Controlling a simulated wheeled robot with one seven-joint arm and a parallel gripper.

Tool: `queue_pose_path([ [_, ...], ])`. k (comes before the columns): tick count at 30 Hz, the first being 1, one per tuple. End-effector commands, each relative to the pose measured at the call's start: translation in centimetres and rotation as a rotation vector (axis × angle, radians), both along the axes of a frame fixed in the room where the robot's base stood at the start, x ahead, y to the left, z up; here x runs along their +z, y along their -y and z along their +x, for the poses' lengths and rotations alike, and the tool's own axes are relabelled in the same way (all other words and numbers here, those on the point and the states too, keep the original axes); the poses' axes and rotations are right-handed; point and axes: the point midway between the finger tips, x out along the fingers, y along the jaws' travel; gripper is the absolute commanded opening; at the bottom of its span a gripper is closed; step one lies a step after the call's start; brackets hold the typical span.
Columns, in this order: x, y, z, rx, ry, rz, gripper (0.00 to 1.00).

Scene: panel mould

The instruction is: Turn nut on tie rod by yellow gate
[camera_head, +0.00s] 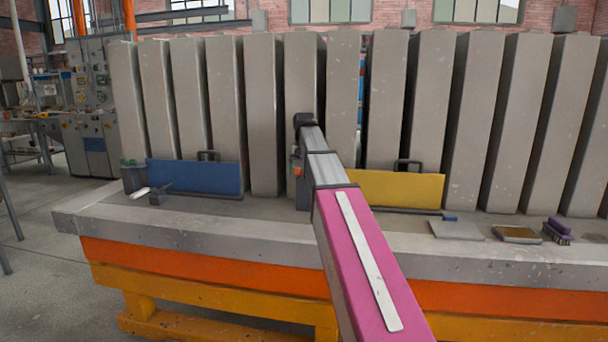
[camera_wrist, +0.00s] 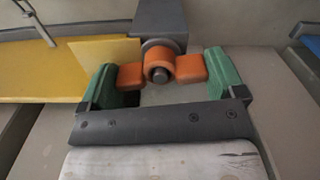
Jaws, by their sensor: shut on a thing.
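The orange winged nut (camera_wrist: 158,55) sits on the end of the dark tie rod (camera_wrist: 160,76) in the wrist view, in front of a dark grey block. My gripper (camera_wrist: 162,82) is shut on the nut, with a green-padded finger at each of its two wings. The yellow gate (camera_head: 395,189) stands upright on the bench, right of my arm in the head view. It also shows at the left of the wrist view (camera_wrist: 45,70). In the head view my arm hides most of the nut and gripper.
A blue gate (camera_head: 195,177) stands further left on the bench (camera_head: 150,226). Tall grey panels (camera_head: 265,115) stand in a row behind. A flat grey plate (camera_head: 456,230), a framed pad (camera_head: 517,235) and a purple brush (camera_head: 558,229) lie at the right.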

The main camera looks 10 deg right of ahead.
Motion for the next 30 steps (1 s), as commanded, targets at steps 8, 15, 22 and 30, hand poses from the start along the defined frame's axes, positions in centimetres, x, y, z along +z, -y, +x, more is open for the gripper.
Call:
queue_pose_path([
  [8,-0.1,-0.01,-0.08,0.133,-0.002,0.0,0.61],
  [15,-0.11,-0.01,-0.09,0.296,-0.002,0.0,0.61],
  [22,-0.12,0.0,-0.1,0.299,-0.002,0.0,0.92],
  [30,-0.06,0.0,-0.05,0.295,-0.001,0.0,1.0],
])
